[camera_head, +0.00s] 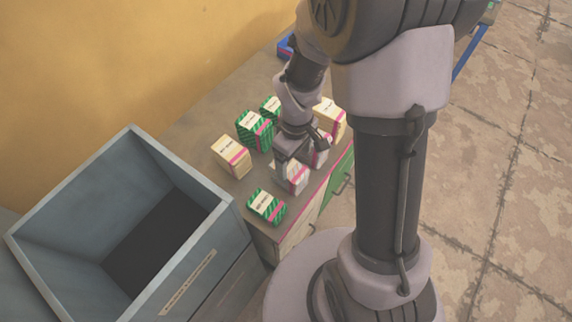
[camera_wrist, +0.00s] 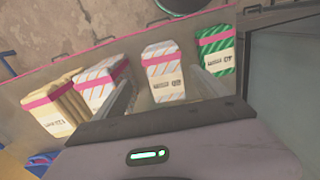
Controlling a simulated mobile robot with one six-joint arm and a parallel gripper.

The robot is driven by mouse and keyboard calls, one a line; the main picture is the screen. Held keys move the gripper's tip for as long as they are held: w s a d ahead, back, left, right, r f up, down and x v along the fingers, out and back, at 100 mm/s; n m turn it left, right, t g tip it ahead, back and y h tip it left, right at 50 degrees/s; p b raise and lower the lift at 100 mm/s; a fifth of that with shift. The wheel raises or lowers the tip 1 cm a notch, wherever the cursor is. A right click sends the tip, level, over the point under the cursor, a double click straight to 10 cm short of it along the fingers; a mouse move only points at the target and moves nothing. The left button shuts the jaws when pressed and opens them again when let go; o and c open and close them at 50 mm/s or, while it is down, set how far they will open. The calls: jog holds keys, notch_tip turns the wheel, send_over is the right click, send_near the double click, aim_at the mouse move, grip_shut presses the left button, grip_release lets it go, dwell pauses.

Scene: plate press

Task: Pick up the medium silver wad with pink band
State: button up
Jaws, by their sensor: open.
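Two pale silver striped wads with pink bands are in view. The nearer one (camera_head: 297,178) stands close to the counter's front edge, and in the wrist view this wad (camera_wrist: 165,72) lies ahead of my gripper, between its fingers. The other silver wad (camera_head: 320,150) is partly hidden behind my arm; in the wrist view it (camera_wrist: 103,80) is just left of the left finger. Their labels are too small to read, so I cannot tell which is medium. My gripper (camera_head: 286,166) is open and empty, low over the counter beside the nearer silver wad.
A green wad (camera_head: 267,205) stands near the front corner. A cream wad (camera_head: 230,157) and green wads (camera_head: 255,130) (camera_head: 270,105) stand behind. Another cream wad (camera_head: 330,117) is beyond my arm. A large open grey bin (camera_head: 75,180) adjoins the counter at the left.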

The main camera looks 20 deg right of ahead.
aim_at(294, 167)
notch_tip(294, 167, down, 3)
jog(key=shift+f+b, duration=0.1)
jog(key=shift+b, duration=0.25)
jog(key=f+b, duration=0.1)
jog(key=a+f+b, duration=0.1)
jog(key=f, duration=0.1)
jog(key=f+b, duration=0.1)
jog(key=f, duration=0.1)
jog(key=shift+w+a+f, duration=0.15)
jog(key=shift+w+f, duration=0.05)
jog(key=shift+w, duration=0.05)
jog(key=shift+r, duration=0.2)
jog(key=shift+c, duration=0.6)
jog(key=c, duration=1.4)
